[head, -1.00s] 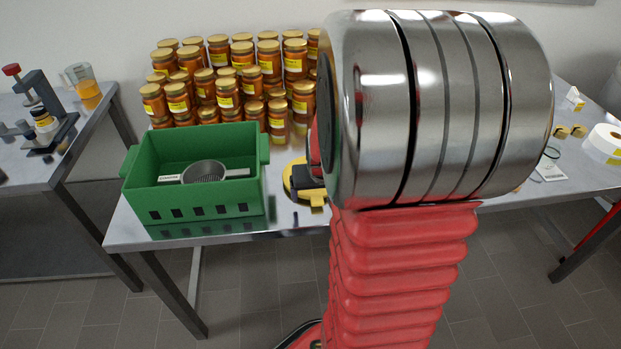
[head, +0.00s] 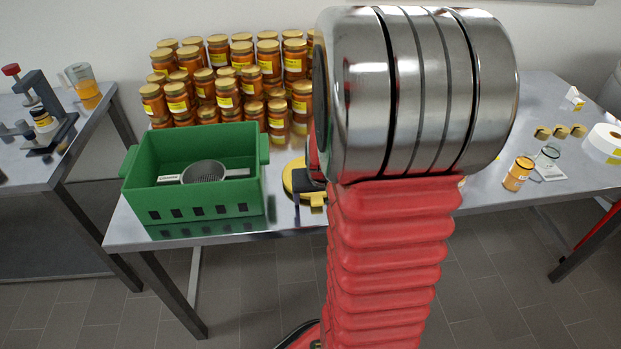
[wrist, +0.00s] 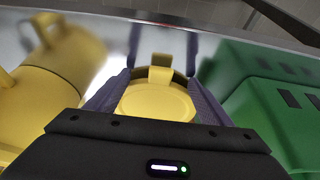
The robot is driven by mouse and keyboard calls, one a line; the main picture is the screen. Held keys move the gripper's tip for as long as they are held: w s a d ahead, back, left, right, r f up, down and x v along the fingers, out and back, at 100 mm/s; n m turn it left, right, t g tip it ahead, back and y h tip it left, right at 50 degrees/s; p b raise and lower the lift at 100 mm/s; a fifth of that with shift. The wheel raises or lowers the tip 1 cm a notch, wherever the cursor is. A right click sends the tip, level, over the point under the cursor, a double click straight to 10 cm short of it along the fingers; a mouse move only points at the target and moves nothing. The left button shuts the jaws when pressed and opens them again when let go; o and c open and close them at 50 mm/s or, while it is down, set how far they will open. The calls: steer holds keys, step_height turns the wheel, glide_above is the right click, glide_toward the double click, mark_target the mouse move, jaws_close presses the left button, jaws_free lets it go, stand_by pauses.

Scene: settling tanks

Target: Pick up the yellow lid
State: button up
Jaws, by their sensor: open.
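The yellow lid (wrist: 158,103) is round with a raised tab at its far edge. It shows in the wrist view between the two dark purple fingers of my gripper (wrist: 159,84), which is open. A finger lies along each side of the lid; I cannot tell whether either touches it. In the head view a round yellow piece (head: 290,179) shows on the steel table beside the green crate, with a dark part over it. My arm hides most of that spot and most of my gripper.
A green crate (head: 205,204) with a round metal sieve (head: 204,172) stands close on the left in the head view. Several honey jars (head: 226,95) crowd behind. Another yellow object (wrist: 40,105) is close at left in the wrist view.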

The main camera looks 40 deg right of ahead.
steer(key=c, duration=1.7)
steer(key=shift+r, duration=0.15)
step_height(320, 180, up, 10)
steer(key=shift+f, duration=0.1)
stand_by(0.4)
